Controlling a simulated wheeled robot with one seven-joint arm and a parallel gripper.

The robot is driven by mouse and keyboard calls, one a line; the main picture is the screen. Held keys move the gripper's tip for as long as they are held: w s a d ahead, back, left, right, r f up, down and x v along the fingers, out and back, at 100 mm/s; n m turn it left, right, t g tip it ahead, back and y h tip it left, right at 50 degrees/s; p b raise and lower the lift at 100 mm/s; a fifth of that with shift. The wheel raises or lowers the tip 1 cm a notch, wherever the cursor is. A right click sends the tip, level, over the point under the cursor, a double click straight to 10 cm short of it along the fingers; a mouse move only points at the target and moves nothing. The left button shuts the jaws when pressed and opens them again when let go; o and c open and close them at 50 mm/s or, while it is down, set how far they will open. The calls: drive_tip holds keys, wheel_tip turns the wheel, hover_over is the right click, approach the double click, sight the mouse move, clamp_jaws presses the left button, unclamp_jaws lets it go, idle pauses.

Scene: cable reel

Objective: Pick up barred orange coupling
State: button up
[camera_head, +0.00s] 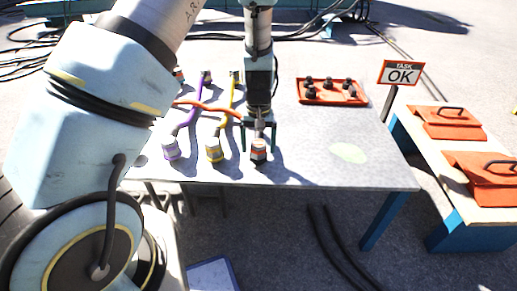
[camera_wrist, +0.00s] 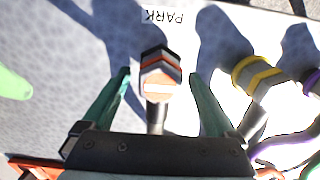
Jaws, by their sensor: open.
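The orange-barred coupling (camera_head: 258,150) stands near the front edge of the grey table, with an orange cable running to it from the left. In the wrist view the coupling (camera_wrist: 160,75), dark with orange and white bands, lies between my two green fingers. My gripper (camera_head: 258,140) is open around it, pointing down; gaps show on both sides in the wrist view (camera_wrist: 160,76). The rear of the coupling is partly hidden by my gripper body.
A yellow-banded coupling (camera_head: 214,150) and a purple-banded coupling (camera_head: 170,149) stand to the left with their cables. A red tray (camera_head: 330,99) with several dark knobs is at the back right. Orange toolboxes (camera_head: 449,123) sit on a side bench. The table's right front is clear.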

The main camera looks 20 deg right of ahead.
drive_tip(key=shift+f, duration=0.1)
drive_tip(key=shift+c, duration=0.4)
clamp_jaws()
